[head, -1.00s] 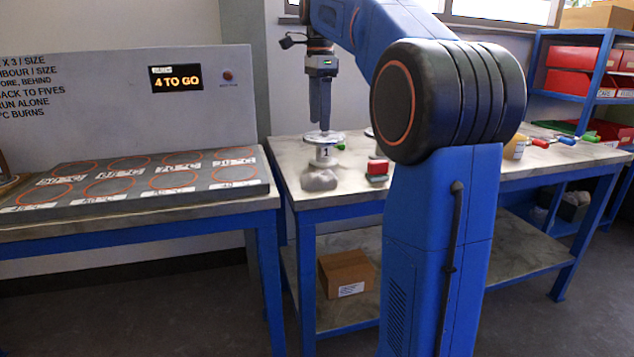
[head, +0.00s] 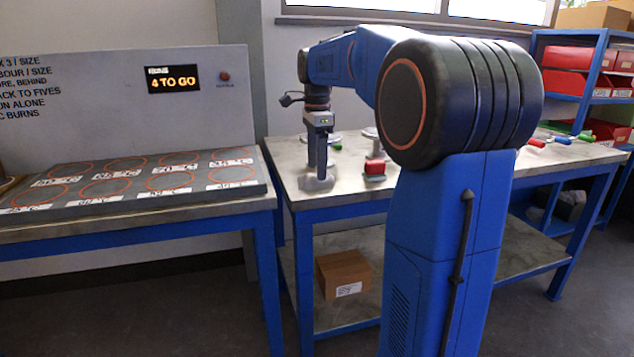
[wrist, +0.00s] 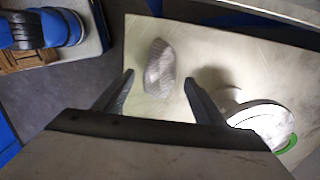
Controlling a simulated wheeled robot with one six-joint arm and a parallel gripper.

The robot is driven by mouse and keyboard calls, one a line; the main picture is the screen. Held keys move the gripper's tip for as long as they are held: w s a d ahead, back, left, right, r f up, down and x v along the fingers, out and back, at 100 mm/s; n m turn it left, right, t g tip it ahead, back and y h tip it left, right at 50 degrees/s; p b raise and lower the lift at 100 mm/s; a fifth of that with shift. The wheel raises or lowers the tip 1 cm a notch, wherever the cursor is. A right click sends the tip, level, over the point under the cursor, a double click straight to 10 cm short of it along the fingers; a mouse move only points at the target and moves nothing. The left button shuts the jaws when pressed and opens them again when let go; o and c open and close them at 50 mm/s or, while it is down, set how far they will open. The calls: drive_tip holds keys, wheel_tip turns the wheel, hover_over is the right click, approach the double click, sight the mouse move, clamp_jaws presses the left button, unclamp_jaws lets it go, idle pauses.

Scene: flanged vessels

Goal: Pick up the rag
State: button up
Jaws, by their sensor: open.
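The rag (wrist: 160,67) is a crumpled pale grey lump lying on the worktable. In the wrist view it lies just beyond the gap between the fingertips, roughly centred between them. In the head view the rag (head: 314,184) sits near the table's front left corner, partly hidden by my gripper. My gripper (head: 317,172) points down over it. In the wrist view my gripper (wrist: 158,80) has its two fingers spread wide, with nothing between them. I cannot tell the exact height of the fingertips above the rag.
A white flanged vessel (wrist: 262,122) stands close to the right finger in the wrist view. A panel with ringed plates (head: 140,185) is on the left bench. A cardboard box (head: 343,273) is on the lower shelf.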

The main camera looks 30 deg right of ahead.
drive_tip(key=shift+f, duration=1.3)
drive_tip(key=shift+c, duration=0.6)
drive_tip(key=c, duration=1)
drive_tip(key=shift+c, duration=0.2)
wheel_tip(320, 180, up, 10)
